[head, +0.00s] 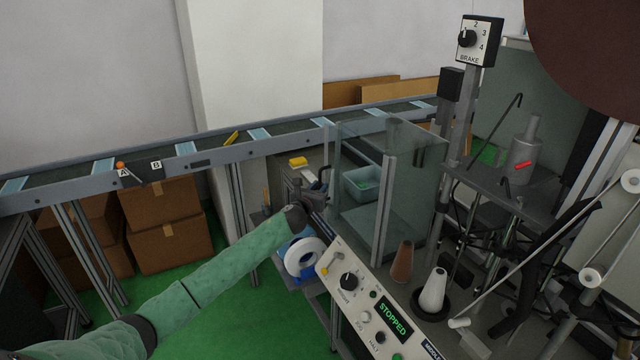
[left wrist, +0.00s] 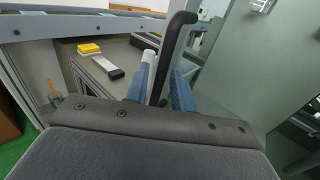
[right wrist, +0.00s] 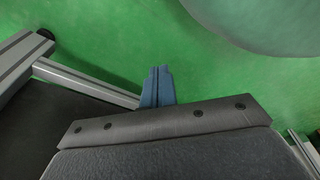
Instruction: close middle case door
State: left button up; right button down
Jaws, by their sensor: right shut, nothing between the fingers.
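The middle case is a clear glass box (head: 412,200) right of centre in the head view. Glass panels stand at its front and left; I cannot tell which is the door or how far it is ajar. My left gripper (head: 318,187) is at the case's left side. In the left wrist view, a dark bent handle (left wrist: 181,30) passes between the blue fingers of the left gripper (left wrist: 165,80), which look apart around it; a glassy panel (left wrist: 235,65) is to the right. My right gripper (right wrist: 158,82) is shut and empty above the green floor, outside the head view.
A teal bin (head: 360,184) shows behind the glass. A control panel (head: 370,300) reading STOPPED lies in front of the case, with a brown cone (head: 402,262) and a white cone (head: 433,291) beside it. A conveyor (head: 215,150) runs behind. Floor is clear at lower left.

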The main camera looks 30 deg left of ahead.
aim_at(329, 180)
pick_arm(q)
jog(key=shift+w, duration=0.6)
pick_arm(e)
jog(key=shift+s+d+f, duration=0.1)
jog(key=shift+s+f, duration=0.05)
jog(key=shift+s, duration=0.35)
pick_arm(q)
grip_shut()
pick_arm(e)
jog(key=shift+d, duration=0.1)
pick_arm(q)
jog(key=shift+w+d+r+m+h, duration=0.1)
jog(key=shift+w+d+m+h, duration=0.2)
jog(key=shift+w, duration=0.25)
jog(key=shift+w+d+m+h, duration=0.3)
jog(key=shift+w+h, duration=0.3)
jog(key=shift+w, duration=0.15)
pick_arm(e)
jog(key=shift+a, duration=0.2)
